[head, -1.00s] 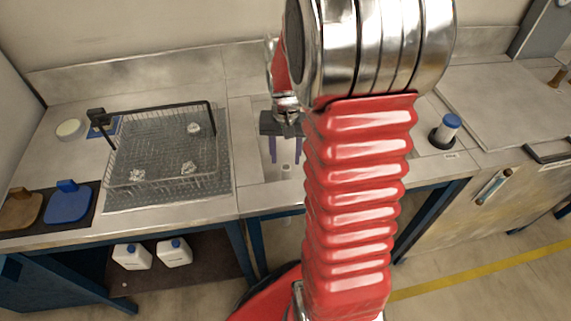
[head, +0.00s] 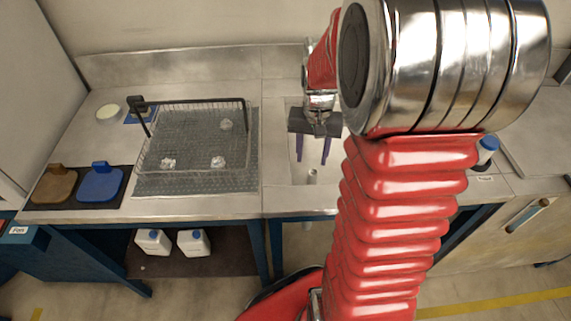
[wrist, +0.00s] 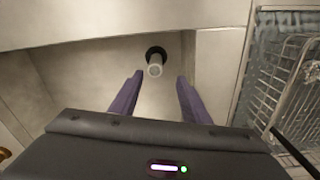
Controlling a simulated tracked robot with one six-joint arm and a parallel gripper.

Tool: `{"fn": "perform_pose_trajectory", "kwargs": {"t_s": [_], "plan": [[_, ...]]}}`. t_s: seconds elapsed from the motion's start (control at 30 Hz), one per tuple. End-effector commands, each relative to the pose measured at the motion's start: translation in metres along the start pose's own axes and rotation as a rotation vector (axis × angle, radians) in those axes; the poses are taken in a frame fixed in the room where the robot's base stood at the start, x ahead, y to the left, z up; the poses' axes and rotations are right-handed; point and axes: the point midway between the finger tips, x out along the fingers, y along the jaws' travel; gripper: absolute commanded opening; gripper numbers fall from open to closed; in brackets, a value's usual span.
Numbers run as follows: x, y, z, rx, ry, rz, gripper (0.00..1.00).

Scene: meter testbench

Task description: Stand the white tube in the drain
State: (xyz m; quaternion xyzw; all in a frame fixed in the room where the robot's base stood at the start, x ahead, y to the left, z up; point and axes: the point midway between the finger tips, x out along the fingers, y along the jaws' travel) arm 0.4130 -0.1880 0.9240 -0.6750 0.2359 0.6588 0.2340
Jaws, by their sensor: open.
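The white tube (wrist: 155,68) stands roughly upright in the black drain (wrist: 154,53) on the floor of the sink basin (wrist: 117,63), its round end facing the wrist camera. In the head view the tube (head: 311,177) is a small pale shape in the basin, just below my fingertips. My gripper (head: 312,160) is open and empty, with two purple fingers. In the wrist view my gripper (wrist: 160,76) has its fingertips apart on either side of the tube, not touching it. The drain is hard to make out in the head view.
A wire basket (head: 190,165) with several small crumpled items stands on a grey mat left of the sink. Brown (head: 55,186) and blue (head: 100,184) flat pieces lie on a dark mat. A blue-capped object (head: 488,146) is at right, partly hidden by my arm.

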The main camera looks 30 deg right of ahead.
Motion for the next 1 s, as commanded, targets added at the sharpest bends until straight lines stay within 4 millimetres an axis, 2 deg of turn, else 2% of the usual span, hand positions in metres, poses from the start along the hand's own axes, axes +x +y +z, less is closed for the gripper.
{"fn": "perform_pose_trajectory", "kwargs": {"t_s": [0.17,0.5,0.7,1.0], "plan": [[-0.034,-0.020,0.019,-0.085,0.060,-0.016,0.43],[-0.092,-0.052,0.072,-0.266,0.180,-0.055,0.43],[-0.119,-0.065,0.106,-0.372,0.252,-0.082,0.43],[-0.149,-0.074,0.159,-0.527,0.356,-0.126,0.43]]}}
